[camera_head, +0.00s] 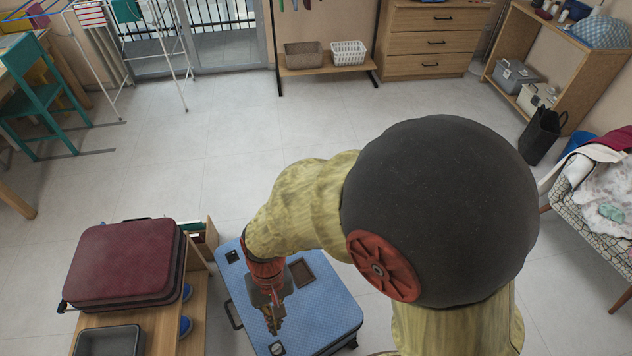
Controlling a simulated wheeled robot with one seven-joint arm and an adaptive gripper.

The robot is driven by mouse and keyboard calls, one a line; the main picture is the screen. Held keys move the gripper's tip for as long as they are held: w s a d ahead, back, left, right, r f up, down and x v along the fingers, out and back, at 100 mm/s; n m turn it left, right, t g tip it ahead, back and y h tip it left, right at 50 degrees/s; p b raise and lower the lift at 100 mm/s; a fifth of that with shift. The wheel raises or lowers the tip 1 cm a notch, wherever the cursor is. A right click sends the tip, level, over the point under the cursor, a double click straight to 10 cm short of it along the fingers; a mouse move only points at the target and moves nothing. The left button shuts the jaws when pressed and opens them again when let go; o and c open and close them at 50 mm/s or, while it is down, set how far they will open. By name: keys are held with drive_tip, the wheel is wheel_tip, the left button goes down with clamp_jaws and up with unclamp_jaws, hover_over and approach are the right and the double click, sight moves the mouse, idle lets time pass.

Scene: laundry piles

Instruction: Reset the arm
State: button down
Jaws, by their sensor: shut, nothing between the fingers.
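My arm fills the middle and right of the head view, with a large dark round joint and yellow-green links. My gripper (272,318) is at the lower middle, pointing down over a blue suitcase (325,318). Its fingers are shut and I see nothing held in them. Whether the gripper touches the suitcase cannot be told from this angle.
Left of the suitcase, a wooden shelf unit (192,325) bears a dark red suitcase (125,262) and a grey bin (108,341). A patterned chair with clothes (600,205) stands at right. A drying rack (150,50) stands back left. The middle floor is clear.

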drive_tip(key=w+d+r+m+t, duration=0.2)
drive_tip(key=w+d+r+t, duration=0.1)
drive_tip(key=d+r, duration=1)
drive_tip(key=w+d+r+m+t, duration=0.3)
drive_tip(key=d+r+t, duration=0.3)
drive_tip(key=d+r, duration=0.8)
drive_tip(key=d, duration=0.3)
drive_tip(key=shift+r, duration=0.1)
